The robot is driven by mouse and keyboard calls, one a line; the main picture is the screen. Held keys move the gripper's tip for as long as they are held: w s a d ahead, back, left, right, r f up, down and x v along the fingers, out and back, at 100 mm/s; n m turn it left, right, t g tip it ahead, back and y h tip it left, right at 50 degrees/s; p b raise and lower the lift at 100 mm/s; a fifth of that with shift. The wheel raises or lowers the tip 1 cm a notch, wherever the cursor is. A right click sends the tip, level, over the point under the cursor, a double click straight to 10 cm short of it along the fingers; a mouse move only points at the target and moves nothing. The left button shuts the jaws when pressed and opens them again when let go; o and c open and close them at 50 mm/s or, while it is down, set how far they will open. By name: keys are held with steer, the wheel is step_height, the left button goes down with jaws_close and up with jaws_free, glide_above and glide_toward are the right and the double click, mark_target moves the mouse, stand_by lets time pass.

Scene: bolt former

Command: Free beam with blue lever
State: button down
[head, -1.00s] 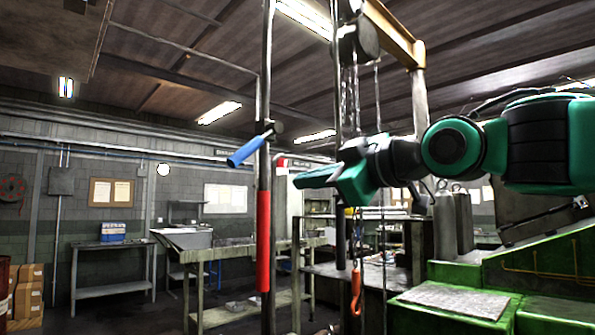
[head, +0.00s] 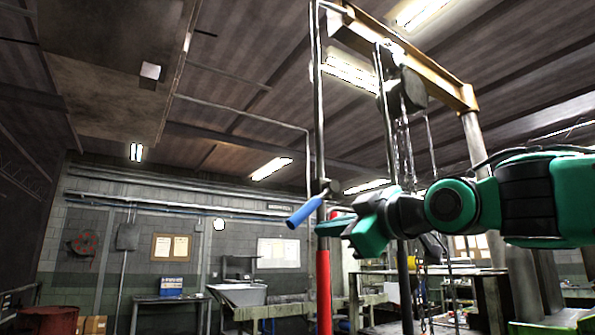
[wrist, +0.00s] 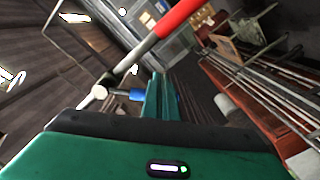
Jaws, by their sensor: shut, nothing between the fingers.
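The blue lever (head: 305,212) sticks out down and to the left from a joint on an upright grey post (head: 319,120), whose lower part is red. The beam (head: 410,58), yellow-brown, runs overhead from the post's top to a pillar at the right. My gripper (head: 322,229) is shut and empty, just right of and below the lever. In the wrist view the blue lever (wrist: 137,95) shows beside the left of my green fingers (wrist: 158,98) and is partly hidden by them. I cannot tell whether they touch.
A hoist block (head: 405,92) with chains hangs under the beam, behind my arm. A workbench (head: 375,275) stands behind the post. The wrist view shows a red-brown rack of long bars (wrist: 250,100) at the right. The space left of the lever looks clear.

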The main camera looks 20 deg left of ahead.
mark_target(299, 210)
steer(key=a+r, duration=0.1)
steer(key=a, duration=0.1)
steer(key=a+r, duration=0.2)
steer(key=a, duration=0.1)
steer(key=shift+s+a+r, duration=0.35)
steer(key=shift+r, duration=0.05)
steer(key=r, duration=0.2)
steer(key=s+r, duration=0.1)
steer(key=shift+a, duration=0.4)
steer(key=shift+s+a+r, duration=0.1)
steer(key=shift+s+r, duration=0.05)
steer(key=shift+r, duration=0.7)
steer(key=shift+s+r, duration=0.1)
steer(key=shift+r, duration=1.5)
steer(key=v, duration=1)
